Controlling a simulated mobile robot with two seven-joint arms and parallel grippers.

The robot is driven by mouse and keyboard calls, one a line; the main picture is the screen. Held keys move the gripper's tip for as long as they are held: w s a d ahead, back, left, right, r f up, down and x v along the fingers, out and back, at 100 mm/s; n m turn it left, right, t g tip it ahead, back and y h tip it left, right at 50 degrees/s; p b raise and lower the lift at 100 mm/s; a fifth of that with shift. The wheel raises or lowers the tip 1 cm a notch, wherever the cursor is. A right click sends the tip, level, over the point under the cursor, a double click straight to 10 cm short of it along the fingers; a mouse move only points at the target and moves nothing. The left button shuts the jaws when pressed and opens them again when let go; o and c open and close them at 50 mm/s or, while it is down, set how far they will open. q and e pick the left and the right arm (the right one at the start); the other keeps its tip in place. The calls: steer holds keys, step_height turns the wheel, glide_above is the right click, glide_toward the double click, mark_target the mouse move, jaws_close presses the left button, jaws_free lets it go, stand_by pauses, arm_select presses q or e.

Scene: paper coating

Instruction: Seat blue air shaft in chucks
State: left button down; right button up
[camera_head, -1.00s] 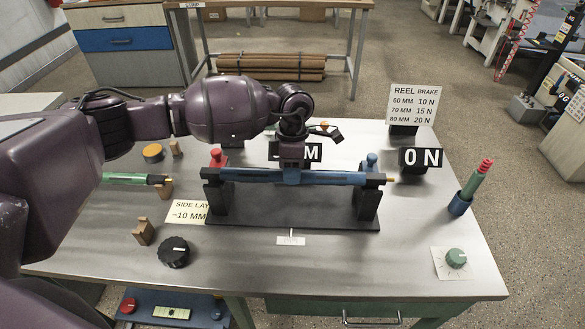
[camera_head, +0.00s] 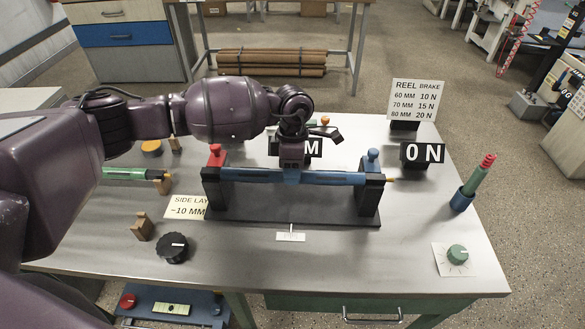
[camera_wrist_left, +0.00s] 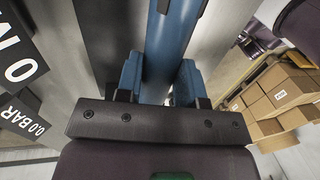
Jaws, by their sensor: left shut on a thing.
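The blue air shaft (camera_head: 335,178) lies level across the two black chucks, the left one (camera_head: 216,188) with a red knob and the right one (camera_head: 370,193) with a blue knob. Its ends are at the tops of both chucks, with a yellow tip sticking out past the right one. Whether it rests fully down in them I cannot tell. My left gripper (camera_head: 291,174) is shut around the middle of the shaft from above. In the left wrist view the shaft (camera_wrist_left: 170,40) runs between the two blue fingers (camera_wrist_left: 160,82). My right gripper is not in view.
A black base plate (camera_head: 290,215) carries the chucks. A green shaft (camera_head: 125,173) lies at left on wooden rests, and another green one (camera_head: 474,182) stands in a blue holder at right. A black dial (camera_head: 173,248), a green dial (camera_head: 457,255) and sign boards stand around.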

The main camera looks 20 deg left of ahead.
arm_select(q)
steer(key=shift+f+b, duration=0.3)
steer(key=shift+f, duration=0.4)
steer(key=c, duration=0.7)
jaws_free()
steer(key=shift+o, duration=0.2)
steer(key=shift+f, duration=0.15)
